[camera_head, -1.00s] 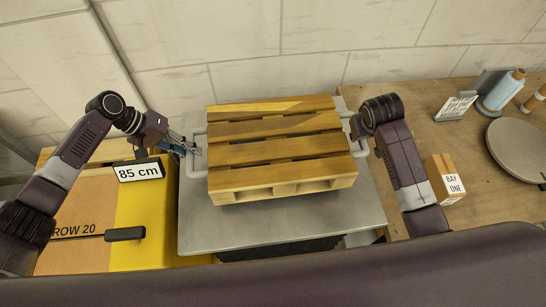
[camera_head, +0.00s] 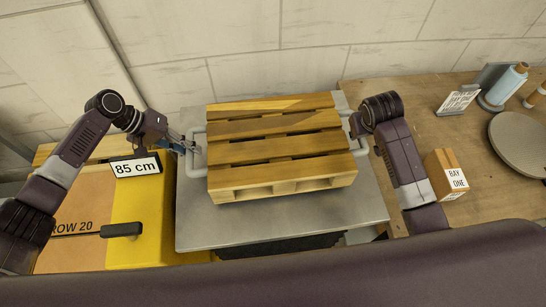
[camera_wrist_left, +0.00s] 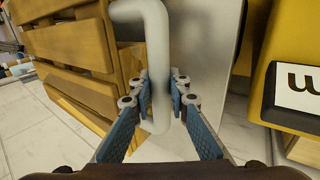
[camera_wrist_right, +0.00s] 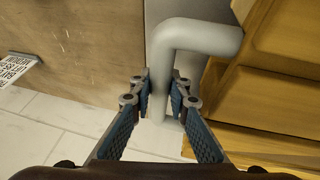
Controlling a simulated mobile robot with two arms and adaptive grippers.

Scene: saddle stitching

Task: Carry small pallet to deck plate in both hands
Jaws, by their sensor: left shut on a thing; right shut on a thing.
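The small wooden pallet (camera_head: 280,150) is slatted, with a light grey tube handle on each side. It is level over the grey metal deck plate (camera_head: 285,222); I cannot tell whether it touches the plate. My left gripper (camera_head: 188,146) is shut on the left handle (camera_head: 198,165). In the left wrist view the fingers (camera_wrist_left: 160,98) close around the handle tube (camera_wrist_left: 157,55). My right gripper's fingers are hidden by my arm in the head view. In the right wrist view they (camera_wrist_right: 161,100) are shut on the right handle (camera_wrist_right: 190,40).
A yellow block (camera_head: 155,215) with an "85 cm" sign (camera_head: 135,168) stands left of the plate. On the right, a wooden table holds a "BAY ONE" box (camera_head: 456,180), a sign card, a spool (camera_head: 505,88) and a round disc (camera_head: 520,143). A wall is behind.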

